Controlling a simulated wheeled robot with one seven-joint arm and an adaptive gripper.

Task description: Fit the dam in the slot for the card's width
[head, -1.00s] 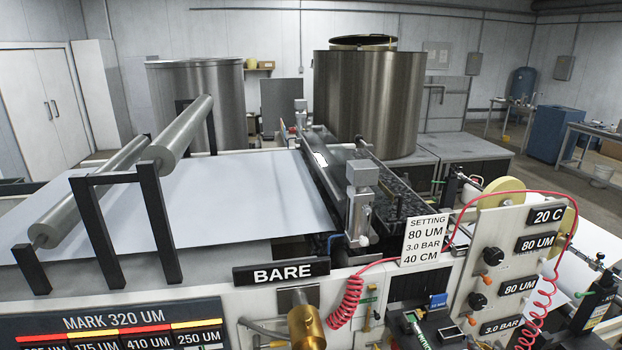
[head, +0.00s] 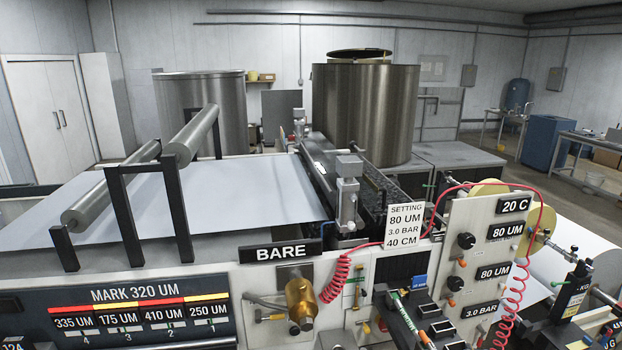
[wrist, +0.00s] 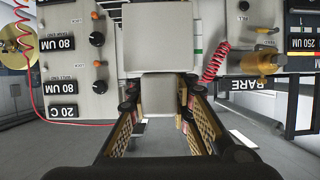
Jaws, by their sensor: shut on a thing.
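In the wrist view my gripper (wrist: 160,88) is shut on a pale grey block, the dam (wrist: 160,40). Its narrower end sits between the fingers and its broad square part extends beyond them. The gripper is out of the head view. The setting card (head: 405,224) reads 80 UM, 3.0 BAR, 40 CM and stands at the front of the coater. The dark coating station (head: 355,180) runs back behind it. I cannot make out separate width slots there. The dam hides part of the machine front in the wrist view.
The BARE sign (head: 279,252) and brass fitting (head: 301,303) are on the front panel. A red coiled hose (head: 337,278) hangs beside the card. The control panel (head: 485,260) stands at right, the gauge display (head: 120,315) at lower left. A metal post (head: 347,190) rises by the coater.

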